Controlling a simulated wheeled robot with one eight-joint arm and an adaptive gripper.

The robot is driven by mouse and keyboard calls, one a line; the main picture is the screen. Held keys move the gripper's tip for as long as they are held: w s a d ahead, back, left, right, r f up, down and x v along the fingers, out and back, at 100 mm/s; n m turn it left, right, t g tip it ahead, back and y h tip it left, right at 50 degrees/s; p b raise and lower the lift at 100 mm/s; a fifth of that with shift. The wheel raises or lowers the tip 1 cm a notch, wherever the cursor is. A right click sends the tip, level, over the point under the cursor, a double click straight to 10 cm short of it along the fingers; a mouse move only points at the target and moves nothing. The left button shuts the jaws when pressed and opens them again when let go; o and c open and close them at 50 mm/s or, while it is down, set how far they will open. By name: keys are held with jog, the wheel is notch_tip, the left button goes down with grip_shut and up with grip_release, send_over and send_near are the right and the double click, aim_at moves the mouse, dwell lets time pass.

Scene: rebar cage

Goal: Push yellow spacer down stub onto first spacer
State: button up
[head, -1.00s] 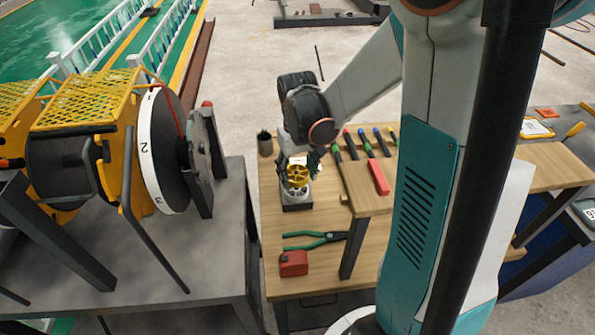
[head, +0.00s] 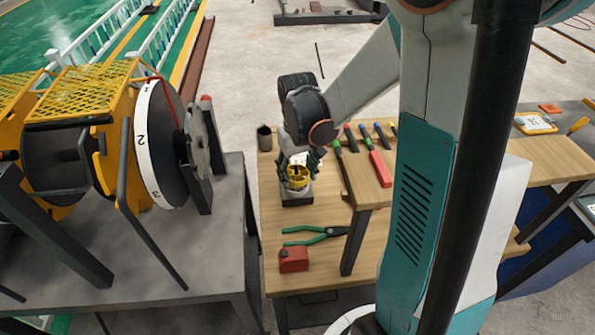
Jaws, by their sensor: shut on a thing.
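The yellow spacer (head: 297,178) is on the stub, low over a dark base block (head: 297,200) on the wooden bench. A pale grey rim (head: 298,190) shows just under it and looks like the first spacer. At this size I cannot tell whether the two touch. The stub itself is mostly hidden by the spacers and gripper. My gripper (head: 301,172) points down over the stub, with its dark fingers shut on the yellow spacer.
Green-handled pliers (head: 318,238) and a red box (head: 293,261) lie in front of the stub. A dark cup (head: 265,138) stands behind it. A raised wooden shelf (head: 368,185) with several coloured-handled tools is close on the right. A numbered wheel machine (head: 160,145) stands left.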

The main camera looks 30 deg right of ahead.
aim_at(297, 175)
jog(key=shift+f+b, duration=0.65)
jog(key=shift+f, duration=0.3)
jog(key=o, duration=0.9)
jog(key=shift+o, duration=0.2)
jog(key=shift+r, duration=0.1)
notch_tip(297, 175, up, 12)
jog(key=s+a+r+n+t, duration=0.1)
jog(key=s+a+r+t, duration=0.2)
jog(key=s+a+t, duration=0.4)
jog(key=shift+s+a+r+n, duration=0.35)
jog(key=shift+s+a, duration=1.15)
jog(key=shift+s, duration=1.25)
